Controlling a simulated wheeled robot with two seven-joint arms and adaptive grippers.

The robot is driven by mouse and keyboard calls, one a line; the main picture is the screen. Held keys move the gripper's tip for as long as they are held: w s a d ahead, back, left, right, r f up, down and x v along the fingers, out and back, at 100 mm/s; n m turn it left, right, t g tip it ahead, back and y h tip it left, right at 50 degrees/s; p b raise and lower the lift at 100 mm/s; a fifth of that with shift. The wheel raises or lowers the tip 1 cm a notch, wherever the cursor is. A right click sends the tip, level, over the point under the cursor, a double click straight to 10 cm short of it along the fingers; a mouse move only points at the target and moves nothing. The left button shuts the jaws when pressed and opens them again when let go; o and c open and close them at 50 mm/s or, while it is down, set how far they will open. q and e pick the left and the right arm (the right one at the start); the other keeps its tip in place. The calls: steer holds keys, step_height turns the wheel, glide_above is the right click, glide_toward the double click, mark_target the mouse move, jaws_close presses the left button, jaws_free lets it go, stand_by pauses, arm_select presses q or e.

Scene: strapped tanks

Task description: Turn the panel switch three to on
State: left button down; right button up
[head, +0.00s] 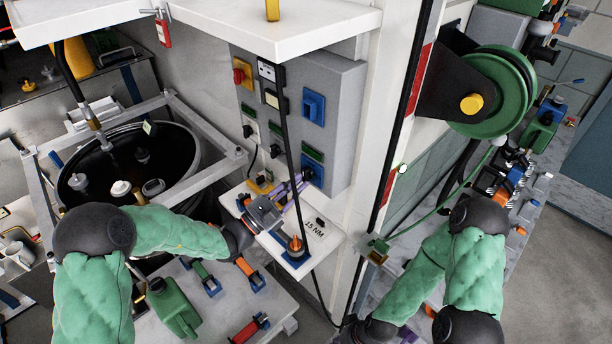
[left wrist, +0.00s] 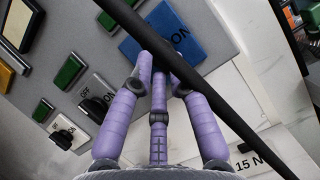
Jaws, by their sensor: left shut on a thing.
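The grey control panel (head: 340,110) stands at centre in the head view, with several switches on yellow, white and blue plates. My left gripper (head: 301,181) reaches the lower right switch, on a blue plate (head: 317,172). In the left wrist view, my left gripper's purple fingers (left wrist: 161,76) converge over the blue plate (left wrist: 180,30), marked ON. They are shut on its knob, which they hide, so its turn angle cannot be read. I cannot read a number on the switch.
A black cable (left wrist: 215,95) crosses right by my left fingertips. Black knobs marked OFF (left wrist: 95,106) sit left of them. An open black tank (head: 180,150) stands left.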

arm_select(q)
steer(key=shift+r, duration=0.1)
steer(key=shift+w+a+m+g+h+b, duration=0.15)
steer(key=shift+m+g+b, duration=0.3)
steer(key=shift+m, duration=0.5)
steer(key=shift+m+g+h+b, duration=0.2)
steer(key=shift+m+b, duration=0.35)
steer(key=shift+m, duration=0.4)
steer(key=c, duration=1.2)
jaws_free()
steer(key=shift+r+g, duration=0.1)
steer(key=shift+g, duration=0.15)
steer(key=shift+a, duration=0.1)
steer(key=b+v, duration=0.1)
steer(key=v, duration=0.7)
